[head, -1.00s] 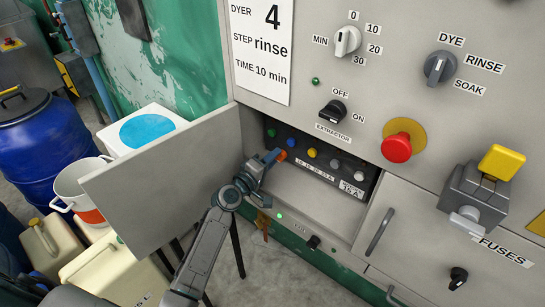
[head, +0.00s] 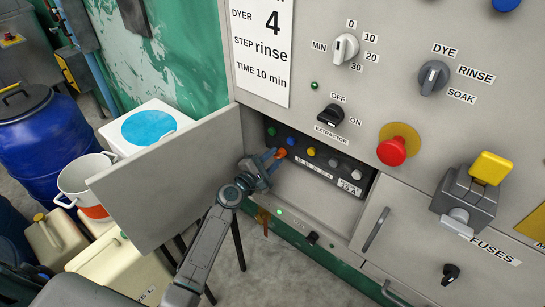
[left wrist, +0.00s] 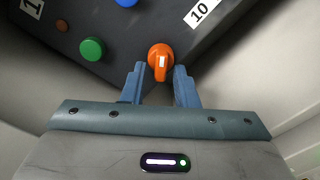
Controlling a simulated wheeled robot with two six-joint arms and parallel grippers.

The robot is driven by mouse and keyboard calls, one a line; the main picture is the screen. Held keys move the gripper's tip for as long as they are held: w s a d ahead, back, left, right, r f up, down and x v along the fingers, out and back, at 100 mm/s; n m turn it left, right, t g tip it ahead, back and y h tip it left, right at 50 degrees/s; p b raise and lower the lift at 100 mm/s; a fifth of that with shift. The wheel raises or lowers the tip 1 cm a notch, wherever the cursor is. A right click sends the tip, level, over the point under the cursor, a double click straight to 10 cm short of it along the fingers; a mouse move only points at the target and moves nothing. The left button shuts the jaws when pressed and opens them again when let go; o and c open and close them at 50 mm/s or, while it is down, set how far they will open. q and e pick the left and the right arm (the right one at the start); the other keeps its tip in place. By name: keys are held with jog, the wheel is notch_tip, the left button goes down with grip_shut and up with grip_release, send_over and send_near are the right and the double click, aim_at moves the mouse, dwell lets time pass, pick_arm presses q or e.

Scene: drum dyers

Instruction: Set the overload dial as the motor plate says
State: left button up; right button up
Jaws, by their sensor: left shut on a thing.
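The orange dial (head: 281,153) is on a black panel (head: 318,165) in the open recess of the grey cabinet. In the left wrist view the orange dial (left wrist: 160,56) shows a white mark, and a "10" label lies up and right of it. My left gripper (head: 275,157) reaches into the recess. Its blue fingers (left wrist: 159,80) stand on either side of the dial, shut on its grip. A white plate (head: 350,187) at the panel's right end seems to read "16 A", but its small print is unclear. My right gripper is out of view.
Green, blue, yellow and grey knobs sit beside the orange dial. An open grey door (head: 170,178) stands left of the recess.

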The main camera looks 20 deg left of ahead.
pick_arm(q)
jog(key=shift+f+n, duration=0.1)
jog(key=shift+n, duration=0.4)
jog(key=o, duration=0.6)
jog(key=shift+o, duration=0.2)
